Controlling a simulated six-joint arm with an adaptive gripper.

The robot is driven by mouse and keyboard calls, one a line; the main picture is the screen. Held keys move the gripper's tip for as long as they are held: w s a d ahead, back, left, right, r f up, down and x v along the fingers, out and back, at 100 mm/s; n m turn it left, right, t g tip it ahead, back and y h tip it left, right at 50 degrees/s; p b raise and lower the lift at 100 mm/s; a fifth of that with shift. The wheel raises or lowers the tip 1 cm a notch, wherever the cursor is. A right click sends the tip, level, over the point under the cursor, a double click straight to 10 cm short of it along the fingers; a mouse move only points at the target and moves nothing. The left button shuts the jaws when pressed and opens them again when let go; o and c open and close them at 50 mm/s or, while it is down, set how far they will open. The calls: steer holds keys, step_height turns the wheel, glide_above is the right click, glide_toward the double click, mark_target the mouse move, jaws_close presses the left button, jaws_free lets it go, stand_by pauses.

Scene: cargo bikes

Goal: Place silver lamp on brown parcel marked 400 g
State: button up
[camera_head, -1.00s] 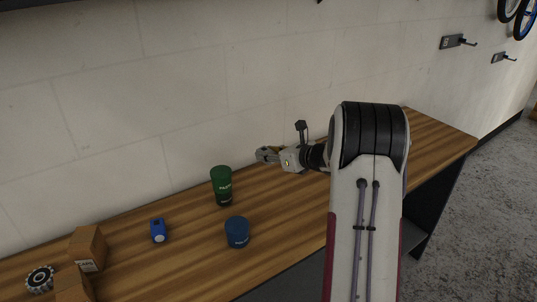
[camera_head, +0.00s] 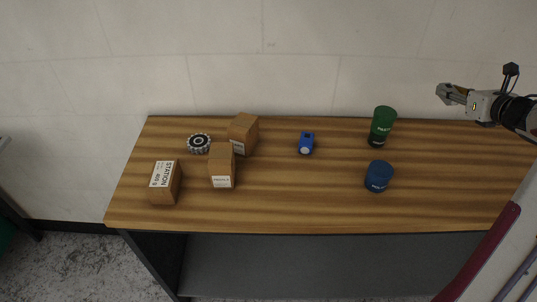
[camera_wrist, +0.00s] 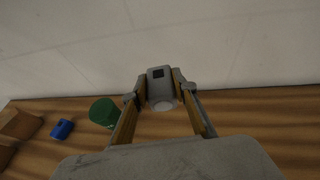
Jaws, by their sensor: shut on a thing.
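My gripper (camera_head: 452,94) is at the upper right in the head view, raised above the back of the table. In the wrist view its fingers (camera_wrist: 160,97) are shut on the silver lamp (camera_wrist: 161,86), a grey body with a dark square and a pale round end. In the head view the lamp is small and hard to tell from the fingers. A brown parcel (camera_head: 161,197) stands at the left front of the table, far from my gripper. Its top label reads STATION, with a smaller line that looks like 400 g. Its top is bare apart from the label.
Two other brown parcels (camera_head: 221,166) (camera_head: 243,130) stand close to a dark toothed ring (camera_head: 198,144). A blue lamp (camera_head: 306,142), a green cup (camera_head: 382,124) and a blue tub (camera_head: 378,176) stand on the wooden table (camera_head: 290,205). A wall runs behind.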

steer(key=r, duration=0.4)
steer(key=shift+w+a, duration=0.1)
steer(key=shift+a, duration=0.1)
steer(key=w+a+n+g+y, duration=0.2)
steer(key=a+n+g+y, duration=0.45)
steer(key=a, duration=3.55)
steer(key=n+g+y, duration=0.5)
steer(key=n+g, duration=0.2)
steer(key=n, duration=0.3)
glide_above(162, 183)
step_height(162, 183, down, 5)
steer(key=shift+f, duration=0.1)
steer(key=shift+f, duration=3.1)
